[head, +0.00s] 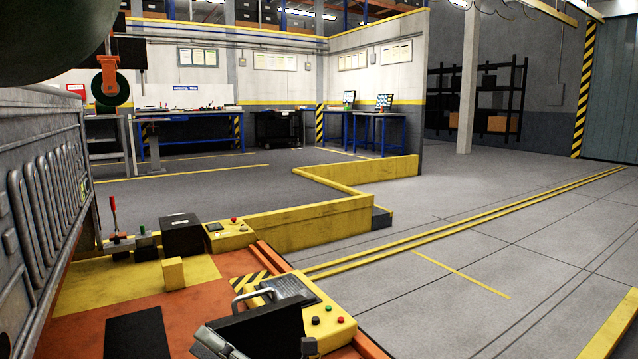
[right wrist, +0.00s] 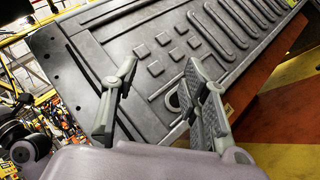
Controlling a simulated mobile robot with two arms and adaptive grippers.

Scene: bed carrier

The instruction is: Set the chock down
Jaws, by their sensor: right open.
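A small yellow block (head: 173,272) stands on the yellow patch of the orange deck in the head view. It may be the chock, but I cannot tell for sure. My right gripper (head: 212,343) is at the bottom edge of the head view, partly cut off, nearer to me than the block and apart from it. In the right wrist view the right gripper (right wrist: 160,66) is open, with nothing between its fingers. Beyond them is a large grey ribbed panel (right wrist: 150,45). My left gripper is not in view.
The grey ribbed body (head: 45,190) rises on the left of the orange deck (head: 200,318). A black box (head: 183,235), a red-knobbed lever (head: 114,215) and a yellow button console (head: 325,325) stand on the deck. A low yellow barrier (head: 315,228) lies beyond. The grey floor at right is clear.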

